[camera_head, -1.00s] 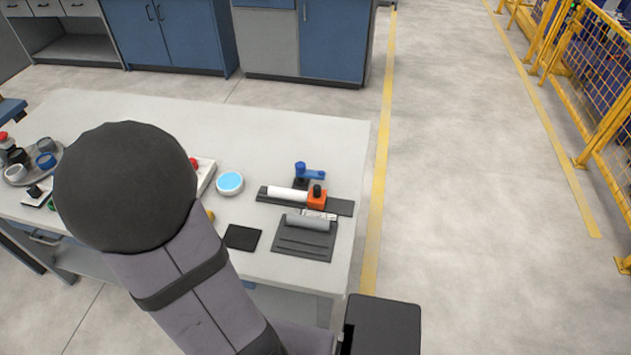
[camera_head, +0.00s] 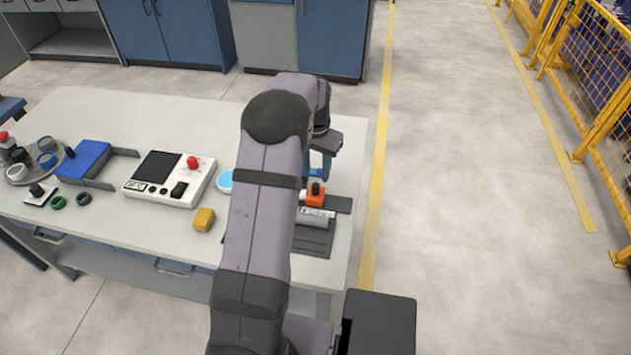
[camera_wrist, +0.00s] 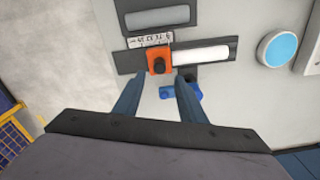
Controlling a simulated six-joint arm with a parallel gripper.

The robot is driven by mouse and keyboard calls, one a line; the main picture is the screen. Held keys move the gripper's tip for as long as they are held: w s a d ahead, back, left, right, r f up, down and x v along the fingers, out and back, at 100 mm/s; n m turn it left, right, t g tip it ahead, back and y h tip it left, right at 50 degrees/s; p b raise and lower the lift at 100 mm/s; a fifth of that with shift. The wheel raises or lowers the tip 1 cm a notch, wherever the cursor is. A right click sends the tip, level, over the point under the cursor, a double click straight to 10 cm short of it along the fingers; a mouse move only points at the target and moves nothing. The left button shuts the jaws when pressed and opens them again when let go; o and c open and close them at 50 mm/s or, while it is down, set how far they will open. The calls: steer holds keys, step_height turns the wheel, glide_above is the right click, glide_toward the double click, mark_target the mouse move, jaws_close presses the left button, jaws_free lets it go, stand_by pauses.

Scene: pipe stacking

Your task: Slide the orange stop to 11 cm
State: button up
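The orange stop (camera_head: 315,198), with a black knob on top, sits on the dark rail (camera_head: 340,204) near the table's right edge. It also shows in the wrist view (camera_wrist: 153,66). The white pipe (camera_wrist: 203,55) lies on the rail beside the stop. A white printed scale (camera_wrist: 150,40) runs along the rail's edge; its numbers are too small to read surely. My gripper (camera_wrist: 160,77) is open and empty. Its fingertips appear on either side of the stop's near edge in the wrist view, with no clear contact.
A blue lever part (camera_wrist: 182,93) stands by the rail, partly behind a finger. A grey cylinder (camera_wrist: 157,17) lies on a dark tray beyond the scale. A round blue-topped dish (camera_wrist: 279,49) and a white control box (camera_head: 150,198) are farther off.

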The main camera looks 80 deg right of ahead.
mark_target(316, 185)
step_height(316, 185, up, 2)
steer(key=shift+d+m, duration=0.15)
steer(key=shift+m, duration=0.95)
steer(key=shift+a+m+y, duration=0.3)
steer(key=shift+m, duration=0.4)
steer(key=shift+f, duration=0.1)
steer(key=shift+f+p, duration=1.25)
steer(key=shift+f, duration=2.3)
jaws_close()
